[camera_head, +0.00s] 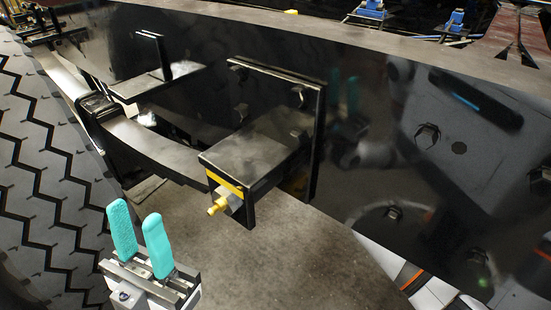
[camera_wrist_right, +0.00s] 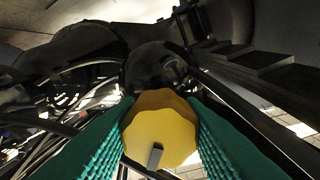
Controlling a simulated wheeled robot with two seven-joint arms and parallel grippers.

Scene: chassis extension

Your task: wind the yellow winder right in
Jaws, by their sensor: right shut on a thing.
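The yellow winder (camera_wrist_right: 158,128) is a many-sided yellow knob with a small grey slot or pin on its face. It fills the middle of the right wrist view. My right gripper (camera_wrist_right: 160,118) has a ribbed teal finger against each side of it and is shut on it. The winder's far side and shaft are hidden. In the head view my left gripper (camera_head: 138,215) is open and empty, its two teal fingers pointing up and apart, at lower left. My right gripper does not show in the head view.
A black bracket (camera_head: 258,150) with a yellow strip and a small brass-yellow fitting (camera_head: 217,207) juts from the glossy black chassis side (camera_head: 350,110), right of my left gripper. A large tyre (camera_head: 45,190) stands close on the left. Bare floor (camera_head: 290,265) lies below the bracket.

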